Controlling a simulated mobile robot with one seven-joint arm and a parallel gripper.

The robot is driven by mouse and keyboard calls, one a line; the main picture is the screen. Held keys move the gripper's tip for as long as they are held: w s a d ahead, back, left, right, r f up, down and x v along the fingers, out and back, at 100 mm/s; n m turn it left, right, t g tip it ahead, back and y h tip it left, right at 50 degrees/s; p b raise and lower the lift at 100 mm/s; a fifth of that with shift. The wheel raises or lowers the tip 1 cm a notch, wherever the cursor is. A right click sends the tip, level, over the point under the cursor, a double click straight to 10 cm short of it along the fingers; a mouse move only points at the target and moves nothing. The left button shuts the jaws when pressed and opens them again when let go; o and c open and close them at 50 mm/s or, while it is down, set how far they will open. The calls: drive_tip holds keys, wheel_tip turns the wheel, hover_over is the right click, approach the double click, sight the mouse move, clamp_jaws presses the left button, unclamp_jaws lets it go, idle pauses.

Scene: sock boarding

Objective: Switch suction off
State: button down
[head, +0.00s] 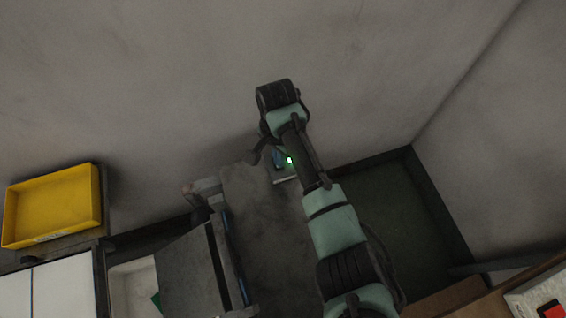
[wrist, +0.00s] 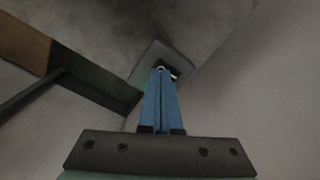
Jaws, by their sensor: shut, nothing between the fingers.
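My gripper (wrist: 161,72) has blue fingers, and in the wrist view they are shut together with nothing between them. Their tips are in front of a grey plate (wrist: 178,56) with a dark part and a small whitish piece at its middle, which looks like the switch (wrist: 173,75). The fingertips partly hide it, and I cannot tell whether they touch it. In the head view a green light (head: 290,160) glows beside my arm, above a pale plate edge (head: 286,179). My arm hides most of the switch there.
A yellow tray (head: 52,206) stands at the left. A dark sloped panel (head: 187,276) with a blue-edged frame is left of my arm. A green floor area (head: 395,215) is open at the right. A box with a red part (head: 551,309) is at the lower right corner.

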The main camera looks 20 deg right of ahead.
drive_tip(key=shift+f+b, duration=0.65)
drive_tip(key=shift+f, duration=0.4)
idle(0.9)
drive_tip(key=shift+s+r, duration=0.1)
drive_tip(key=shift+r, duration=0.05)
wheel_tip(320, 180, up, 7)
drive_tip(key=p, duration=0.7)
drive_tip(key=shift+p, duration=0.35)
